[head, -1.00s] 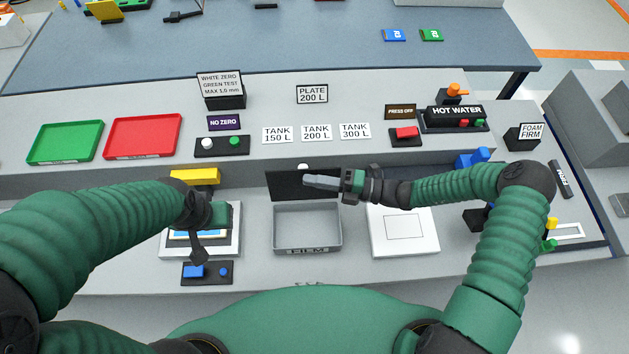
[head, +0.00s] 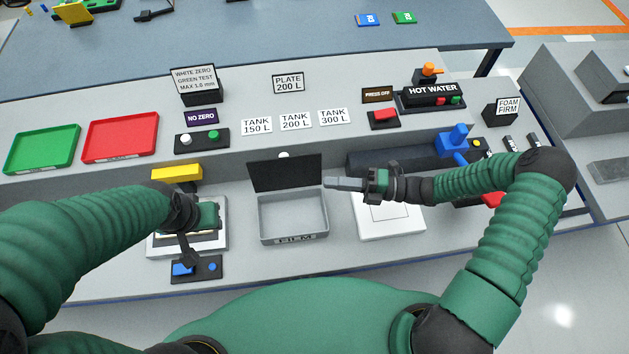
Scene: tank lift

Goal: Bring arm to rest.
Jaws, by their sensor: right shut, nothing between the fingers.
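My right arm reaches in from the right, and its gripper (head: 343,184) is shut and empty. It hovers just right of the grey film box (head: 293,217), whose black lid (head: 285,173) stands open behind it. A white plate (head: 388,217) lies below and partly behind my right arm. My left arm comes in from the left. Its gripper (head: 189,250) points down in front of a white-framed device (head: 217,240), above a small black panel with blue buttons (head: 208,268). Whether the left fingers are open or shut is unclear.
Behind stand a dark cylinder with a blue valve (head: 454,141), a hot water box (head: 432,95), a red press switch (head: 384,117), a green tray (head: 42,148) and a red tray (head: 121,137). A yellow block (head: 177,172) is near my left arm.

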